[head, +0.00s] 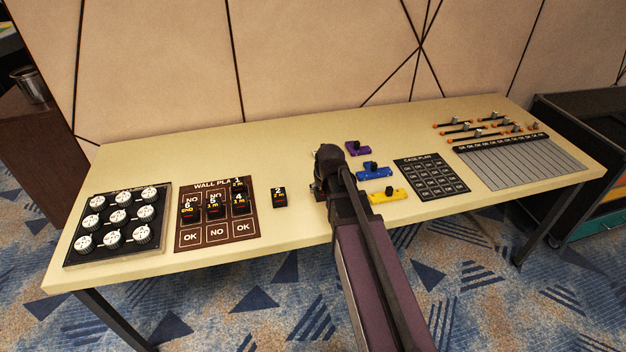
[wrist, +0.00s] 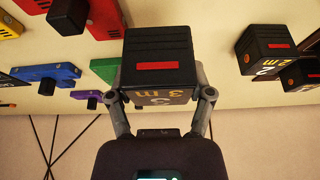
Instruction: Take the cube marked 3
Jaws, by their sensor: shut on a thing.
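In the wrist view, the cube marked 3 (wrist: 158,58) is black with a red bar on one face and a yellow "3 m" on another. It sits between the two fingers of my gripper (wrist: 160,84), which are shut on its sides. I cannot tell whether it touches the table. In the head view, my gripper (head: 325,188) is above the middle of the table, and my arm hides the cube there. The cube marked 2 (head: 279,197) stands alone just left of my gripper; it also shows in the wrist view (wrist: 262,52).
A brown wall plan board (head: 218,236) holds several black cubes, left of the cube marked 2. A board of white knobs (head: 118,222) is at far left. Purple (head: 358,148), blue (head: 375,171) and yellow (head: 388,195) blocks lie close right, before the case plan board (head: 432,176).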

